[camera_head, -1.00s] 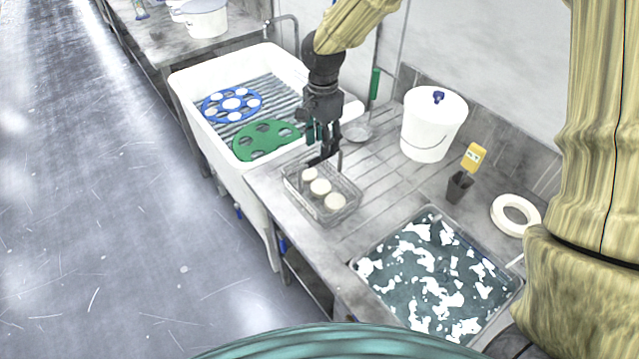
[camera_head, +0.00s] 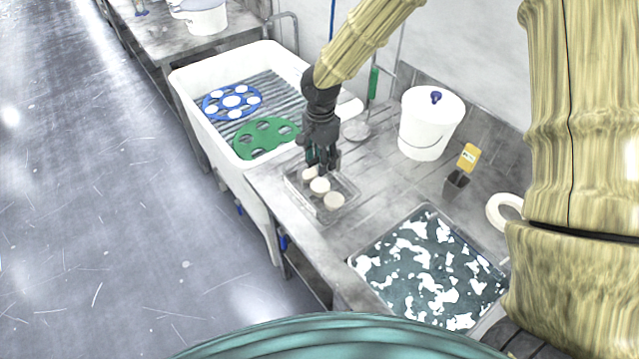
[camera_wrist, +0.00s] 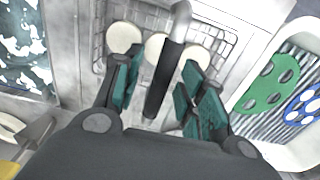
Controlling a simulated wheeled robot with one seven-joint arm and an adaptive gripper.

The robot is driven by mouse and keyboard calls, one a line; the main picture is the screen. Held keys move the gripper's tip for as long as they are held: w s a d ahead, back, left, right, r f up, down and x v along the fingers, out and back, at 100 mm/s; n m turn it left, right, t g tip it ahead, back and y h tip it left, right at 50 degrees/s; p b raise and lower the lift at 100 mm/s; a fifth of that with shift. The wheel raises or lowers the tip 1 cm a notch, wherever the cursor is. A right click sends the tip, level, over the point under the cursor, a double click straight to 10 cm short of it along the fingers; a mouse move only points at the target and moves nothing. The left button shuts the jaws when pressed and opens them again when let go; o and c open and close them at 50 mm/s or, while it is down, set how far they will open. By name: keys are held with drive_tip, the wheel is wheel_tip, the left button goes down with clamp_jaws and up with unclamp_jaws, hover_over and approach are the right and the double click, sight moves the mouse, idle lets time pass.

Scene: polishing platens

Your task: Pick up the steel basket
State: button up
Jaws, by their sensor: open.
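The steel basket (camera_head: 343,211) is a shallow wire basket on the metal counter, with several pale round pieces in it. In the wrist view, the basket (camera_wrist: 222,42) lies ahead of my gripper, and its upright handle with a dark grip (camera_wrist: 163,78) stands between the two fingers. My gripper (camera_head: 322,164) is open over the far end of the basket. In the wrist view, the green-padded fingers of my gripper (camera_wrist: 158,92) are apart on either side of the handle. I cannot tell whether either finger touches it.
A white basin (camera_head: 186,92) with a blue disc (camera_head: 232,101) and a green disc (camera_head: 266,138) stands left of the basket. A sink of water with white patches (camera_head: 428,265) lies to the right.

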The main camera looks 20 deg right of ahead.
clamp_jaws()
drive_tip(key=shift+r, duration=0.15)
idle(0.5)
